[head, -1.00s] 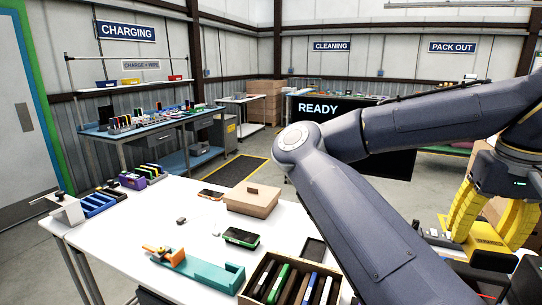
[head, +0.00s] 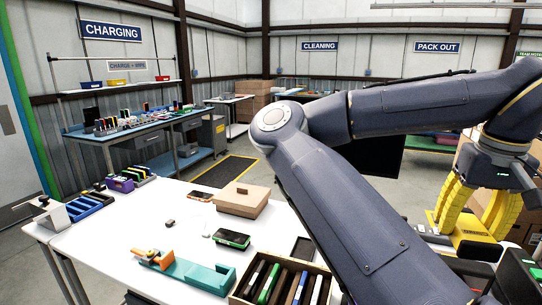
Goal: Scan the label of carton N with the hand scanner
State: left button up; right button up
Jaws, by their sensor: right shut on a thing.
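My right gripper (head: 470,212) is at the right edge of the head view, pointing down, with yellow fingers. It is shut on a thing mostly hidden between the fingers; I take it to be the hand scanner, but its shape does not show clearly. A yellow block (head: 476,231) with small dark lettering shows at the fingers; I cannot tell whether they touch. Brown cardboard (head: 465,158) shows behind the gripper. No letter N or label to scan is readable, so I cannot tell which carton is N. My left gripper is not in view.
My right arm's links cover the table's right side. A blue rack (head: 88,206) stands at left.

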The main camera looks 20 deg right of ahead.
dwell(0.3)
jog(key=shift+f, duration=0.5)
jog(key=w+d+f+n, duration=0.1)
jog(key=w+d+f, duration=0.1)
jog(key=w, duration=0.6)
jog(key=w+d+f+n, duration=0.1)
jog(key=w+d+f, duration=0.2)
jog(key=w, duration=0.5)
jog(key=w+d+f+n, duration=0.2)
jog(key=w, duration=0.6)
jog(key=w+a+f+m, duration=0.1)
jog(key=w+a+f, duration=0.2)
jog(key=w, duration=0.4)
jog(key=w+a+f+m, duration=0.2)
jog(key=w+a+f, duration=0.1)
jog(key=w, duration=0.4)
jog(key=w+a+f+m, duration=0.1)
jog(key=w+a+f, duration=0.3)
jog(key=w, duration=0.3)
jog(key=shift+w+a+m, duration=0.15)
jog(key=shift+a+m, duration=0.25)
jog(key=shift+a, duration=0.45)
jog(key=shift+f, duration=0.1)
